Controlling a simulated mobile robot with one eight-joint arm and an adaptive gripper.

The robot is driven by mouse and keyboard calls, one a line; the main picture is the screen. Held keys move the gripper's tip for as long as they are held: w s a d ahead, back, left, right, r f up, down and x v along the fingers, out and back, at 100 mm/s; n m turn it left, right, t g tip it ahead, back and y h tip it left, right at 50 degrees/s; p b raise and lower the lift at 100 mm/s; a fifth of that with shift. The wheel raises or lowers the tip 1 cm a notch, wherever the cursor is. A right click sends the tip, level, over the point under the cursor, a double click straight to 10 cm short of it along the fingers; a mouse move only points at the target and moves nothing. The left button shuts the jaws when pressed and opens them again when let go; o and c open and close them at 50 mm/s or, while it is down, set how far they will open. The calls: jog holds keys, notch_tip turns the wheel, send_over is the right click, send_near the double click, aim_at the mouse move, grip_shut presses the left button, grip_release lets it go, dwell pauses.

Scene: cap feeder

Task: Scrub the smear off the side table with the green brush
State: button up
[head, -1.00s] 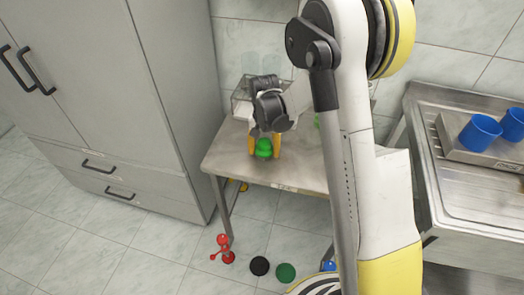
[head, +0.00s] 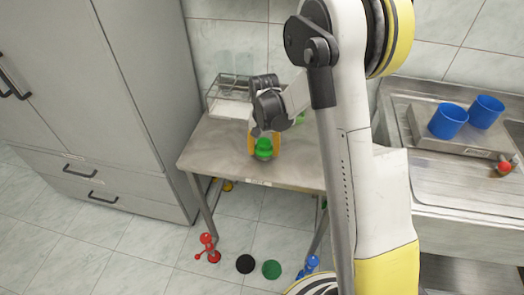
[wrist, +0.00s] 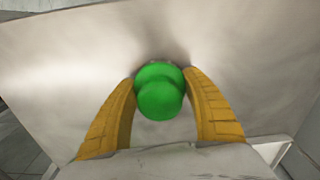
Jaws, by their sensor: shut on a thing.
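My gripper (head: 264,147) is shut on the green brush (head: 263,149), low over the side table (head: 215,150). In the wrist view the yellow fingers (wrist: 160,108) stand on both sides of the brush's rounded green top (wrist: 159,92). The brush appears upright, its lower end hidden under its top, so I cannot tell whether it touches the table. Grey shading lies on the tabletop (wrist: 60,70) around the brush; I cannot tell smear from shadow.
A wire rack (head: 228,97) with clear glasses stands at the table's back left. A green thing (head: 300,118) is mostly hidden behind my arm. A tall grey cabinet (head: 140,90) stands left. At right, a sink unit (head: 400,110) holds blue cups (head: 447,121). Colored items lie on the floor.

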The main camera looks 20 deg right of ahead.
aim_at(263, 141)
notch_tip(263, 141, up, 2)
jog(key=shift+r+p, duration=0.2)
jog(key=shift+p, duration=0.1)
jog(key=shift+a+r+p, duration=0.2)
jog(key=shift+r+p, duration=0.3)
jog(key=shift+r, duration=0.25)
jog(key=shift+r+p, duration=1.3)
jog(key=shift+r, duration=0.85)
